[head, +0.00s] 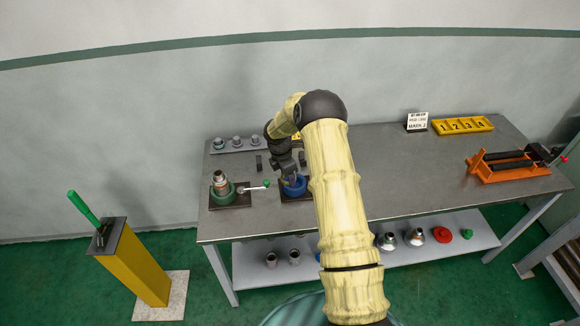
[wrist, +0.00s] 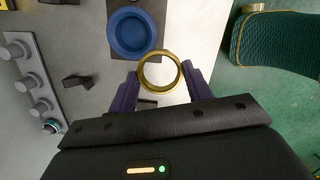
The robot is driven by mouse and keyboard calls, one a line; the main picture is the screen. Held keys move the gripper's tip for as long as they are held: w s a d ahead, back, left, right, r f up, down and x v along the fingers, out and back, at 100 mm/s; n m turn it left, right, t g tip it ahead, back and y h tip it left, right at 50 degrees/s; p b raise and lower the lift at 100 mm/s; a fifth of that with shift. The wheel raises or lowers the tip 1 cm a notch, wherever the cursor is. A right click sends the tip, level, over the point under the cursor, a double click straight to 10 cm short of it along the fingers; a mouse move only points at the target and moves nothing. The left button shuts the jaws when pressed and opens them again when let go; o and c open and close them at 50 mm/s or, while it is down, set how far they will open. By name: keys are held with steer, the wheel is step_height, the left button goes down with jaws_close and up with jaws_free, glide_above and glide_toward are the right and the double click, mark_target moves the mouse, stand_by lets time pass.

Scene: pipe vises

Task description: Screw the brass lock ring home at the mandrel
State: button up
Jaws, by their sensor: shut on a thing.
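My gripper (wrist: 162,85) is shut on the brass lock ring (wrist: 160,53), a smooth gold ring held between two purple fingers in the wrist view. The ring's hole is clear, and pale surface shows through it. I cannot tell which part is the mandrel.
A lever with a green knob (head: 267,183) reaches from the green vise towards the blue fixture. A grey rack of fittings (head: 235,145) stands behind. A yellow numbered tray (head: 462,125) and an orange stand (head: 510,168) are at right. The bench middle right is clear.

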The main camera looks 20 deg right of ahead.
steer(key=s+a+f+m+g+y+b, duration=0.1)
steer(key=s+a+f+m+b, duration=0.3)
steer(key=s+f+m, duration=0.3)
steer(key=s+a+f+m+g+b, duration=0.1)
steer(key=s+a+f+m+b, duration=0.4)
steer(key=s+m, duration=0.4)
step_height(320, 180, down, 3)
steer(key=m+b, duration=0.1)
steer(key=m, duration=0.2)
steer(key=shift+r+y, duration=0.2)
steer(key=shift+y, duration=0.2)
